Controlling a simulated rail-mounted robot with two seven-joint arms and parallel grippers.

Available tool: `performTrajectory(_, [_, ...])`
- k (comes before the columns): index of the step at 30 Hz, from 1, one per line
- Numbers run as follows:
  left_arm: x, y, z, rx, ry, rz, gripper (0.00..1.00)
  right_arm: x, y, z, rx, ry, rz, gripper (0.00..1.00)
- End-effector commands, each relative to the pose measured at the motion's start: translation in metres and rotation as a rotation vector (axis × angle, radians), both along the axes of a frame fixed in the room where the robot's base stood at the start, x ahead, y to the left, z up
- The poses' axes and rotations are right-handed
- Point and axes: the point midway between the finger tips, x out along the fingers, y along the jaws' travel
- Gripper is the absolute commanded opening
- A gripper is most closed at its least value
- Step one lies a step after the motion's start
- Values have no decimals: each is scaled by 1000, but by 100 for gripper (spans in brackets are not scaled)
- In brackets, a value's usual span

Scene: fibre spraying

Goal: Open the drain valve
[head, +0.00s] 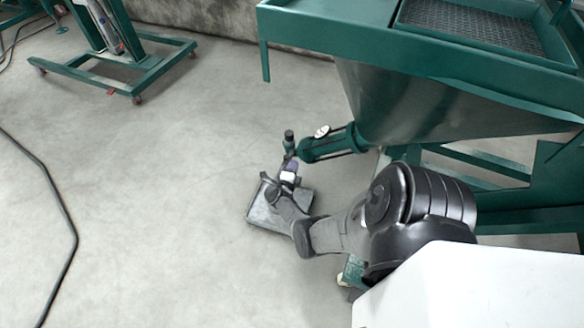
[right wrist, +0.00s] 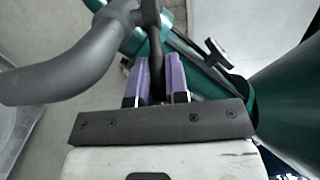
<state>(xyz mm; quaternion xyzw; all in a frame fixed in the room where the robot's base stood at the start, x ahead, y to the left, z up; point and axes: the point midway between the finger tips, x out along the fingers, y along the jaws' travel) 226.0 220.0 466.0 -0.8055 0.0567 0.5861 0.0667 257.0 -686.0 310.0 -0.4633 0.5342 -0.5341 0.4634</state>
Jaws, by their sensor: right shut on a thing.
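The drain valve (head: 290,143) sits at the end of the green pipe (head: 330,143) that comes out of the hopper's lower end. My right gripper (head: 289,172) is at the valve, coming from the front. In the right wrist view, the purple fingers of my right gripper (right wrist: 156,78) are on both sides of a dark valve lever (right wrist: 156,62) and shut on it. A dark curved spout (right wrist: 50,82) bends away to the left in that view. In the head view, the gripper and forearm hide part of the valve. My left gripper is not in view.
The green hopper machine (head: 400,100) fills the right side. A green wheeled stand (head: 120,77) is at the upper left. A dark hose (head: 68,215) crosses the otherwise clear floor.

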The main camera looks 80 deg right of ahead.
Motion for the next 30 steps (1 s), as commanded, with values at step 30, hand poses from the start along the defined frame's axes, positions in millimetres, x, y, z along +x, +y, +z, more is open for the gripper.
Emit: performTrajectory(30, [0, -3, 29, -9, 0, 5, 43, 11, 72, 2, 3, 1, 3, 40])
